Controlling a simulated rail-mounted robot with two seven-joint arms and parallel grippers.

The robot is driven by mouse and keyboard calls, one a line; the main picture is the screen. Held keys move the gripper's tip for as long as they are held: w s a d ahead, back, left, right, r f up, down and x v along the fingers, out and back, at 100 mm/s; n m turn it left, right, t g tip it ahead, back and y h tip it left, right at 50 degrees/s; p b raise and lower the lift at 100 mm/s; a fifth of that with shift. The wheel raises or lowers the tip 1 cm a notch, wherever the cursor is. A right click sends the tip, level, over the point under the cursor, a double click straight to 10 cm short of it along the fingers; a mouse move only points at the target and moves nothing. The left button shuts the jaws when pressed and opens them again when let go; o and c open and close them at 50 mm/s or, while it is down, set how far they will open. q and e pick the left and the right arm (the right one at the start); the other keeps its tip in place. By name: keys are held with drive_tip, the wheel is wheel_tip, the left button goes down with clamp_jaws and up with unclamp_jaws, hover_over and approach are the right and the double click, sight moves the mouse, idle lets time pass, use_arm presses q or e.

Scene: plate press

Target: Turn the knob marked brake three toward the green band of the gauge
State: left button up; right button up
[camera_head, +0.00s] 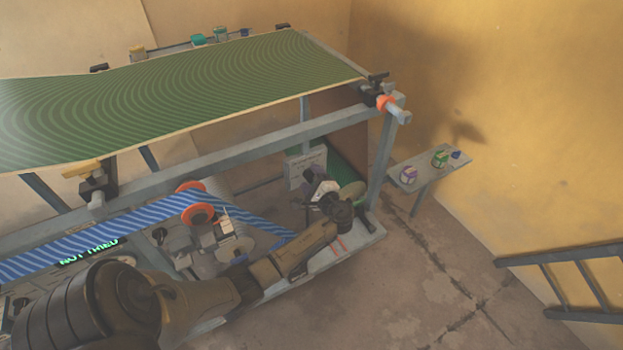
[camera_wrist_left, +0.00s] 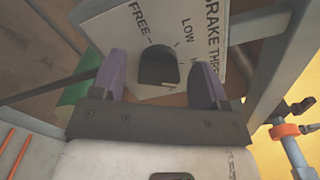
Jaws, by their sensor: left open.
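The brake three knob (camera_wrist_left: 158,68) is a dark, round-topped block on a white panel (camera_wrist_left: 122,22) in the left wrist view. The panel reads "BRAKE THRE…", "FREE", "LOW" and a cut-off word starting with "H". The panel also shows in the head view (camera_head: 305,160). My left gripper (camera_wrist_left: 160,62) is open, with one purple finger on each side of the knob and visible gaps between. In the head view my left gripper (camera_head: 317,184) is in front of the panel, and the knob is hidden. No gauge with a green band can be made out.
A striped blue belt (camera_head: 130,222) runs over orange-flanged rollers (camera_head: 197,214) to my arm's left. A green sheet (camera_head: 180,95) lies above on a grey frame (camera_head: 250,145). Frame bars stand close to the panel. A small side table (camera_head: 425,170) and a ladder (camera_head: 570,255) are at the right.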

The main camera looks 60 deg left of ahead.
use_arm(q)
drive_tip(key=d+p, duration=0.2)
drive_tip(key=d, duration=1.1)
drive_tip(key=shift+d, duration=0.3)
drive_tip(key=shift+s, duration=0.1)
